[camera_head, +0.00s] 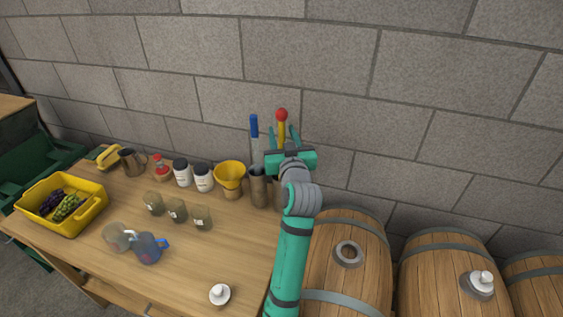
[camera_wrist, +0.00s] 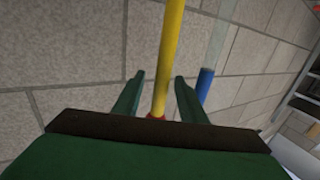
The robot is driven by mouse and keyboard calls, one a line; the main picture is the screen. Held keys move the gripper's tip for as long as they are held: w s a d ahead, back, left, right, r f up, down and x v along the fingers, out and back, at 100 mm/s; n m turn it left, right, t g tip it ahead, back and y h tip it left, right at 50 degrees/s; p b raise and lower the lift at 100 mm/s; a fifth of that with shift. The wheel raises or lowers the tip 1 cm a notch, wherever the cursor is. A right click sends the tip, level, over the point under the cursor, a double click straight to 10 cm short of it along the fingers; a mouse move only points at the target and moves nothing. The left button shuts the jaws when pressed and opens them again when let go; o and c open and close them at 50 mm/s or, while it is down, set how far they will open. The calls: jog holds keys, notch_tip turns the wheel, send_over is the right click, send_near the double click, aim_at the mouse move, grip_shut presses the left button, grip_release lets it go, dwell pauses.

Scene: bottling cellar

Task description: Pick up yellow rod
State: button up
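The yellow rod (camera_head: 282,129) stands upright near the wall, with a red ball on its top end. In the wrist view the yellow rod (camera_wrist: 168,60) runs between the two green fingers, with a red part low down near my gripper's body. My gripper (camera_head: 283,138) is at the rod, with one finger on each side. In the wrist view my gripper (camera_wrist: 154,92) is open, with a visible gap between the rod and each finger. The rod's lower part is hidden behind my gripper.
A blue-topped rod (camera_head: 254,126) stands just left, also beside the right finger in the wrist view (camera_wrist: 205,84). A dark metal cup (camera_head: 259,187), a yellow funnel (camera_head: 230,174) and jars (camera_head: 182,172) are nearby on the table (camera_head: 200,255). Barrels (camera_head: 345,275) stand right.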

jog(key=shift+a, duration=0.1)
grip_shut()
jog(key=shift+r, duration=0.15)
notch_tip(320, 180, up, 17)
jog(key=shift+r, duration=0.4)
dwell(0.4)
